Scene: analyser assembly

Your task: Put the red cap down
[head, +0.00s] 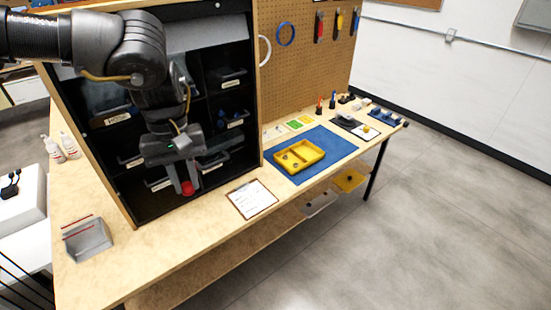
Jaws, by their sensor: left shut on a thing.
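The red cap (188,188) is small and round and shows between the fingertips of my left gripper (186,186). My left gripper points down and is shut on the cap. It hangs in front of the lower part of the black shelf unit (160,205), over the wooden bench (190,238). I cannot tell exactly how high above the bench the cap is. My right gripper is not in view.
A grey bin (90,240) stands at the bench's left end. A clipboard (252,199), a blue mat (335,145) and a yellow divided tray (299,156) lie to the right. The front strip of bench below the gripper is clear.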

